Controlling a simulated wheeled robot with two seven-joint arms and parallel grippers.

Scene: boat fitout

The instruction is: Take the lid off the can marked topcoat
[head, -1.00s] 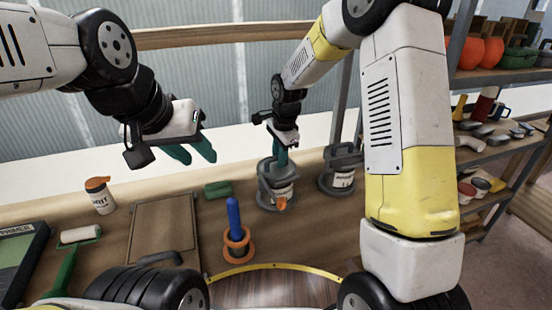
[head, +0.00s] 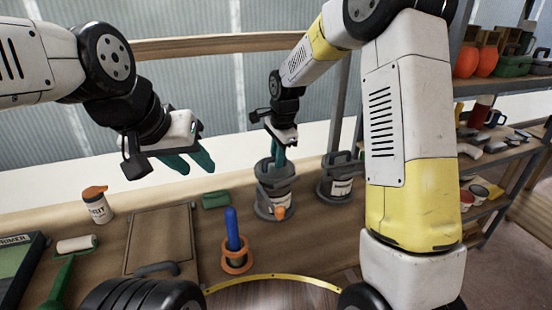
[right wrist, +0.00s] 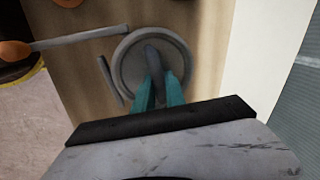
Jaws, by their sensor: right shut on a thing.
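A grey can (head: 273,204) with a pale label stands on the bench; the label's words are too small to read. My right gripper (head: 278,160) is above it, pointing down. In the right wrist view its teal fingers (right wrist: 160,92) are shut on the upright grey handle of the round grey lid (right wrist: 127,68). Whether the lid is seated or slightly raised cannot be told. A second grey can (head: 336,184) with a pale label stands to the right, its wording also unclear. My left gripper (head: 188,162) hangs over the bench's left part, open and empty.
A blue-handled tool in an orange ring (head: 235,245) stands in front of the can. Stocked shelves (head: 490,150) stand right.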

